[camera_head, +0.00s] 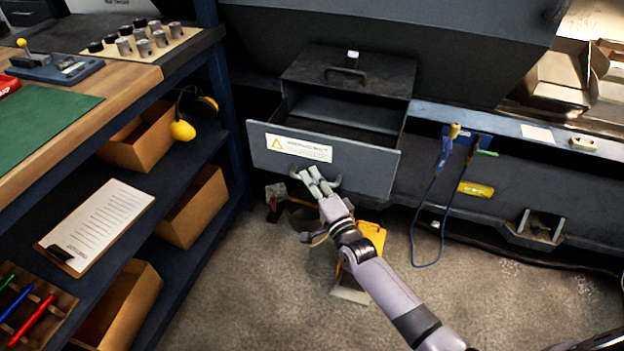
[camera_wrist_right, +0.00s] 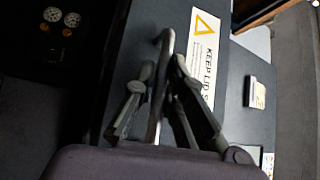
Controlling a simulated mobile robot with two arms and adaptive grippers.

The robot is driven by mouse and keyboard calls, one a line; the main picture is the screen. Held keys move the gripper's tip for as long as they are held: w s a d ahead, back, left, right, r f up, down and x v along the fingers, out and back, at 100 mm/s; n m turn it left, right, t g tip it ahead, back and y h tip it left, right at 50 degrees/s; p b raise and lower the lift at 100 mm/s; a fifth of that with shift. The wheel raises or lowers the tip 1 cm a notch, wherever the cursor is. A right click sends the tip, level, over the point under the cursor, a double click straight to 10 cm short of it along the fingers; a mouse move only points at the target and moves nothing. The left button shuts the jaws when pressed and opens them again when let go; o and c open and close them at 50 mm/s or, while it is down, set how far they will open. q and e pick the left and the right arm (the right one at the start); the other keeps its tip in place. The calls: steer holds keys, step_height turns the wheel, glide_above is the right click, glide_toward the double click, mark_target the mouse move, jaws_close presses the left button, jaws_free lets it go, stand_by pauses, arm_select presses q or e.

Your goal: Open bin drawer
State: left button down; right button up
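The bin drawer (camera_head: 370,172) is a dark grey box below the machine, pulled out so its open top shows an inside that looks empty. Its front panel carries a white label with a yellow triangle (camera_head: 298,147); the label also shows in the right wrist view (camera_wrist_right: 203,55). A curved metal handle (camera_wrist_right: 160,85) stands out from the front. My right gripper (camera_head: 314,178) is at the lower part of the front. In the wrist view its fingers (camera_wrist_right: 163,75) lie on both sides of the handle and look closed on it. My left gripper is out of view.
A dark lid with a handle (camera_head: 350,72) sits above the drawer's back. A blue-framed shelf (camera_head: 228,110) with cardboard bins stands close on the left. A blue cable (camera_head: 413,225) hangs at the right. Yellow and dark items (camera_head: 372,236) lie on the floor below the drawer.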

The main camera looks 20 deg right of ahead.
steer(key=o, duration=0.4)
steer(key=shift+s, duration=0.1)
steer(key=v, duration=1.2)
steer(key=shift+f, duration=0.1)
